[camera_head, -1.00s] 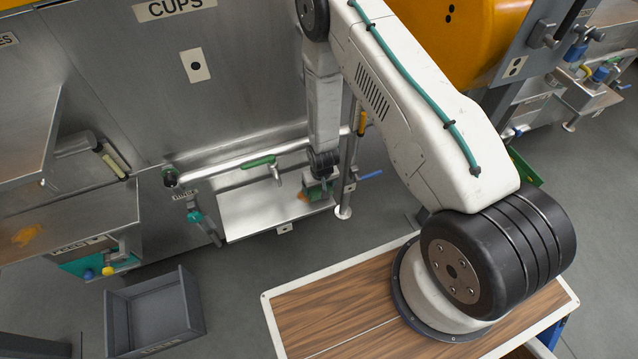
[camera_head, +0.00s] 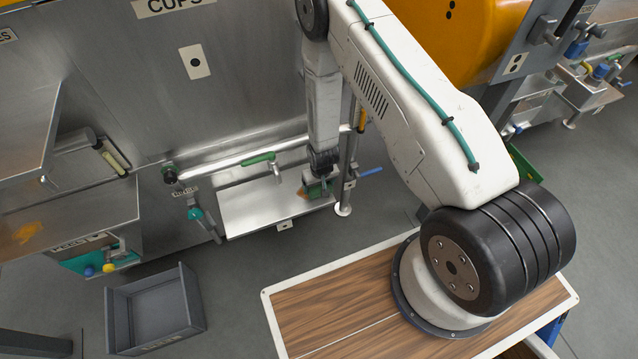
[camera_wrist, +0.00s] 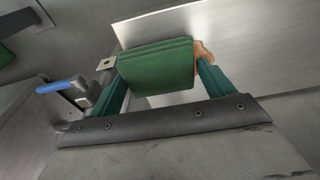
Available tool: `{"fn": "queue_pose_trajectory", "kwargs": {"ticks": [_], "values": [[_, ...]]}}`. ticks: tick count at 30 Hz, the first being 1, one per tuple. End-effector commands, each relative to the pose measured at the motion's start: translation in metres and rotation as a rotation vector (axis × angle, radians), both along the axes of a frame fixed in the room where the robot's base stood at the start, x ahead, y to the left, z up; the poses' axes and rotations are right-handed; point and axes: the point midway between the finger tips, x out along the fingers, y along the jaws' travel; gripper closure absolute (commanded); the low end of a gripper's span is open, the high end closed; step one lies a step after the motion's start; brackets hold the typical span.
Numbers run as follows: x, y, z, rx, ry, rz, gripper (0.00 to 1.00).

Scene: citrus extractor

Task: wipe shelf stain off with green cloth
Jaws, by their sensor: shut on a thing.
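My gripper (camera_wrist: 160,82) is shut on the green cloth (camera_wrist: 157,68), a folded stack held between its teal fingers. In the head view my gripper is at the right end of the metal shelf (camera_head: 252,208), and the cloth (camera_head: 314,188) shows small there. An orange-brown stain (camera_wrist: 204,52) shows just beside the cloth in the wrist view, partly hidden by the cloth and a finger. The stain also shows in the head view (camera_head: 303,193) to the left of the cloth. I cannot tell whether the cloth touches the shelf.
A pipe with a green-handled valve (camera_head: 258,158) runs above the shelf. A blue lever (camera_wrist: 62,86) and a post (camera_head: 345,190) stand close at the shelf's right end. Another orange stain (camera_head: 27,232) is on the left ledge. A grey crate (camera_head: 190,300) sits on the floor.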

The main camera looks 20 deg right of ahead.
Motion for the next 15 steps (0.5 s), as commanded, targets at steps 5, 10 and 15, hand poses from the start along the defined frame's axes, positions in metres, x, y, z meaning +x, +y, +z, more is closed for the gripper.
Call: {"fn": "queue_pose_trajectory", "kwargs": {"ticks": [5, 10, 15], "values": [[-0.0006, 0.0, -0.004, 0.0, 0.001, 0.0, 0.37], [-0.0006, 0.0, -0.0074, 0.0, 0.001, 0.0, 0.37], [-0.0003, 0.0, -0.0106, 0.0, 0.0, 0.0, 0.37]]}}
